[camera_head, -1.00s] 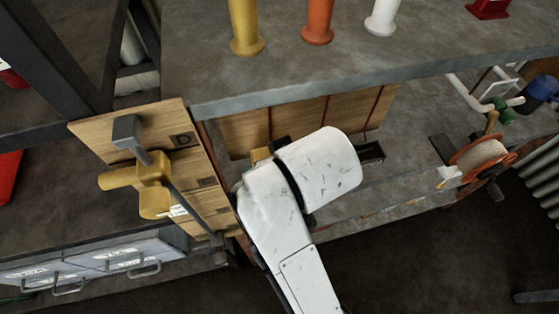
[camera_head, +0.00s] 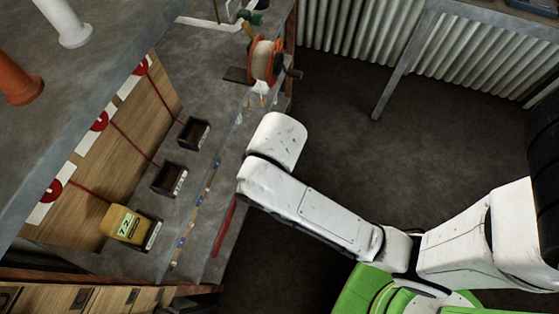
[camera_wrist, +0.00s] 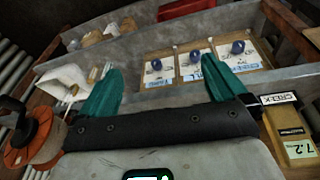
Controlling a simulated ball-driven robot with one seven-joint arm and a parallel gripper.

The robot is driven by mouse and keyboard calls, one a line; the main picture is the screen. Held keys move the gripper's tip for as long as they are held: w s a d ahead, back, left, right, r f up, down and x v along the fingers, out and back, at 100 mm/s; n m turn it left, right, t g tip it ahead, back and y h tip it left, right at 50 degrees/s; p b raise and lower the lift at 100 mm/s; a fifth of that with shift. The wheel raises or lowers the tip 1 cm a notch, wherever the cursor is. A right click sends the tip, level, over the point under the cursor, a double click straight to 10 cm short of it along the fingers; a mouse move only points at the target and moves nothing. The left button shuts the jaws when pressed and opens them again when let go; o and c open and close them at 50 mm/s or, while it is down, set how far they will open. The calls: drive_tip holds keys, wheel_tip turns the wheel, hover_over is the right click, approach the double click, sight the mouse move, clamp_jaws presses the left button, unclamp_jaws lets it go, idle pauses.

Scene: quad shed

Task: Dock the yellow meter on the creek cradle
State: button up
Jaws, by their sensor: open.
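The yellow meter (camera_head: 122,224), with a pale "7.2" display, sits at the nearest black cradle (camera_head: 153,236) on the grey bench, below a wooden panel. In the wrist view the yellow meter (camera_wrist: 290,135) is at the right edge, directly beside a white label reading "CREEK" (camera_wrist: 278,98) on the black cradle. I cannot tell whether it is fully seated. My gripper (camera_wrist: 163,85) is open, its two teal fingers spread with nothing between them. The meter is outside the fingers, to their right. In the head view my gripper is hidden by my white arm.
Two more black cradles (camera_head: 168,178) (camera_head: 194,133) are empty, with red lines running to the panel (camera_head: 120,150). An orange reel (camera_head: 264,62) of pale cord stands at the bench's far end. Dark floor (camera_head: 350,120) right of the bench is clear.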

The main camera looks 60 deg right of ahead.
drive_tip(key=s+d+f+m+g, duration=0.1)
drive_tip(key=s+d+f, duration=0.1)
drive_tip(key=s, duration=0.3)
drive_tip(key=s+d+f+m+g, duration=0.1)
drive_tip(key=s+d+f, duration=0.2)
drive_tip(key=s, duration=0.3)
drive_tip(key=shift+s+d+f, duration=0.15)
drive_tip(key=shift+s, duration=0.1)
